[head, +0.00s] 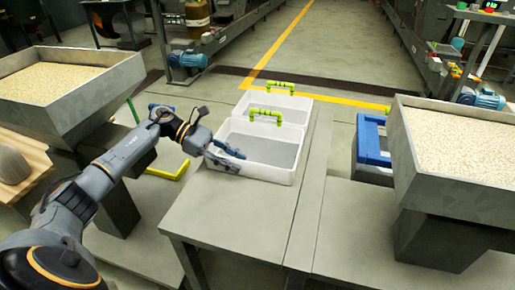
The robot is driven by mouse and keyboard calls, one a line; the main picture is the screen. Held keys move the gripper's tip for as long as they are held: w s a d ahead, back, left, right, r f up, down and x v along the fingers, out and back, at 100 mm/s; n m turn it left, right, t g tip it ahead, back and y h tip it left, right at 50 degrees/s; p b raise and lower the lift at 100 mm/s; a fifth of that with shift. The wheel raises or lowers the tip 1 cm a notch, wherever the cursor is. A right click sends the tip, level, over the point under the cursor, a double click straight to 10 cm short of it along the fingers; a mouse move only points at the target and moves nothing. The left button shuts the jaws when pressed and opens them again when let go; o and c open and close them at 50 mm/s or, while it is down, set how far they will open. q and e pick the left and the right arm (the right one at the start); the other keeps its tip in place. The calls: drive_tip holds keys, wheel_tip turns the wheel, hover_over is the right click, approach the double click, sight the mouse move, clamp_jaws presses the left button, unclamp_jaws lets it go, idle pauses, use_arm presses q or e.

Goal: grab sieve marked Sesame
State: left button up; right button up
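Two white rectangular sieves with yellow-green handles stand one behind the other on the grey table. The front sieve (268,172) has a grey mesh floor, and the back sieve (300,108) stands just beyond it. I cannot read a Sesame mark on either. My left gripper (238,163) is at the left end of the front sieve, its two blue-grey fingers spread apart. One finger overlaps the sieve's inside in the picture and the other its outer wall; contact cannot be told. My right gripper is not in view.
The grey table (235,215) is bare in front of the sieves. Metal hoppers full of pale seeds stand at left (60,82) and right (465,142). A blue frame (372,142) stands right of the table. A yellow floor line (275,45) runs behind.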

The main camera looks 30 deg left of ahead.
use_arm(q)
clamp_jaws()
drive_tip(key=shift+r, duration=0.1)
